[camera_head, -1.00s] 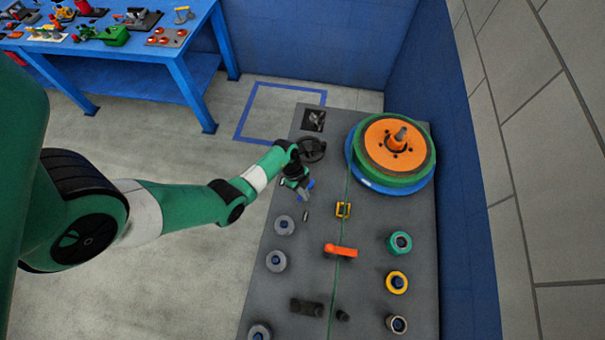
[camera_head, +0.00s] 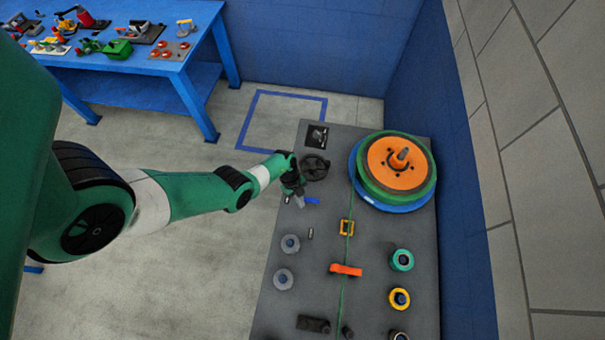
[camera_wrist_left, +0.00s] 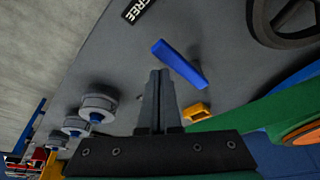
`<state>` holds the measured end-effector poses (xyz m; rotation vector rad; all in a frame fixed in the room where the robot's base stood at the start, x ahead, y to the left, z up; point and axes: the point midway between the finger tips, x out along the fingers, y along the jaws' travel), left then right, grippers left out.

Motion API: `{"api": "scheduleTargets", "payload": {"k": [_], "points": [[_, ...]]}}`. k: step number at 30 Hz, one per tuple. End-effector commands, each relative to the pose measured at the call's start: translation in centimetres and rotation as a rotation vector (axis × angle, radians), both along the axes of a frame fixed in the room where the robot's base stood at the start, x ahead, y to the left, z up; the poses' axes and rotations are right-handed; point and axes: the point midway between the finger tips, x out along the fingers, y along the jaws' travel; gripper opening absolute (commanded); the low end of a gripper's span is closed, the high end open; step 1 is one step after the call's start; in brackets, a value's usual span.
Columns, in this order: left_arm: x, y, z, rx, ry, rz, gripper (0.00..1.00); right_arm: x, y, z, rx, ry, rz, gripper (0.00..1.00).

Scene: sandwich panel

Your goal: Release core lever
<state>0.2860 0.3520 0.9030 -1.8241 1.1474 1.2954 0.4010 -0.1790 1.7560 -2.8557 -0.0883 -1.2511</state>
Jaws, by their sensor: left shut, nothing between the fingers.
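A blue lever (camera_head: 312,201) sits on the grey panel below the black handwheel. It also shows in the left wrist view (camera_wrist_left: 180,63) as a slanted bar, with a black label reading "FREE" (camera_wrist_left: 137,9) beyond it. My left gripper (camera_head: 299,202) is just left of the lever in the head view. In the left wrist view its fingers (camera_wrist_left: 160,76) are together and empty, their tips close to the lever's near side. Whether they touch it I cannot tell. My right gripper is not in view.
A blue wall stands behind. A blue bench (camera_head: 160,62) is at the upper left.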

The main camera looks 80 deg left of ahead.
Motion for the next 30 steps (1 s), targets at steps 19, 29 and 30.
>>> {"api": "scheduleTargets", "payload": {"k": [19,29,30], "points": [[0.1,1.0,0.0,0.005,-0.002,0.007,0.00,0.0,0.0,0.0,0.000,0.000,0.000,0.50],[0.2,1.1,-0.1,0.009,-0.003,0.008,0.00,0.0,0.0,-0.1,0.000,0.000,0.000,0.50],[0.1,1.1,0.0,0.009,-0.002,0.007,0.00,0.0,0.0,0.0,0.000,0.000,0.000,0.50]]}}
